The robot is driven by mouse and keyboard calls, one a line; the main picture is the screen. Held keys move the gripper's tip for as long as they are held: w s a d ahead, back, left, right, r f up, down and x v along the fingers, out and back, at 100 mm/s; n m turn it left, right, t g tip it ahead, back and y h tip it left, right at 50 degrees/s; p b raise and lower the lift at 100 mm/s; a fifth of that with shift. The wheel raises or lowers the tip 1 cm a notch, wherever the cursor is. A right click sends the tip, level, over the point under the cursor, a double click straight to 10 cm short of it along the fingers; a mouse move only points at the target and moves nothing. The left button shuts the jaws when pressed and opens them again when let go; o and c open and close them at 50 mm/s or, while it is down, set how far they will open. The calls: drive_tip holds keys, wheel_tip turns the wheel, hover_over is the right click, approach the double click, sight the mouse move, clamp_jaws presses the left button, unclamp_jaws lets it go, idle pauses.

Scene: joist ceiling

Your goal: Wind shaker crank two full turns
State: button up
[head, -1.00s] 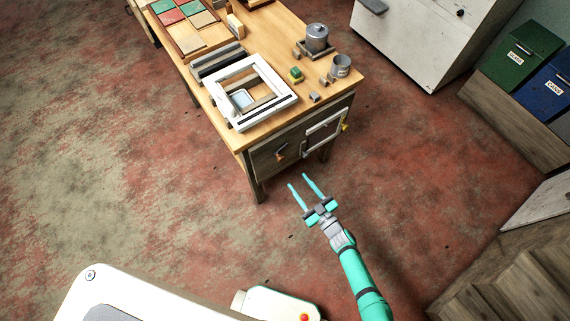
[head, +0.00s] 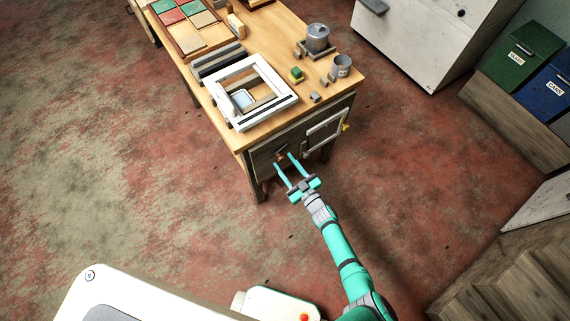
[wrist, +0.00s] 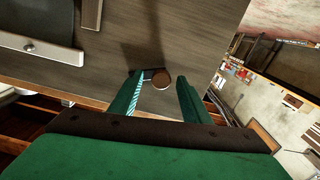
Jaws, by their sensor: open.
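The crank's round brown knob (wrist: 161,79) shows in the wrist view, with a dark arm beside it, on the grey wood-grain front panel (wrist: 200,40). In the head view the crank (head: 281,154) is small, on the workbench front below the white frame. My gripper (head: 283,159) is open, its two teal fingers pointing at the panel around the crank. In the wrist view my gripper (wrist: 158,78) has one finger on each side of the knob. I cannot tell whether either finger touches it. The shaker mechanism behind the panel is hidden.
A white-framed opening (head: 325,132) with a yellow part (head: 346,127) is right of the crank. On the bench (head: 222,118) stand a white square frame (head: 227,107), a lidded pot (head: 317,38) and a grey cup (head: 342,66). Open floor lies in front.

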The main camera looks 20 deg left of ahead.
drive_tip(key=shift+c, duration=0.6)
drive_tip(key=shift+a, duration=0.1)
drive_tip(key=c, duration=0.9)
drive_tip(key=shift+s+a+r+m, duration=0.15)
drive_tip(key=shift+r+m, duration=0.3)
drive_tip(key=shift+m, duration=0.35)
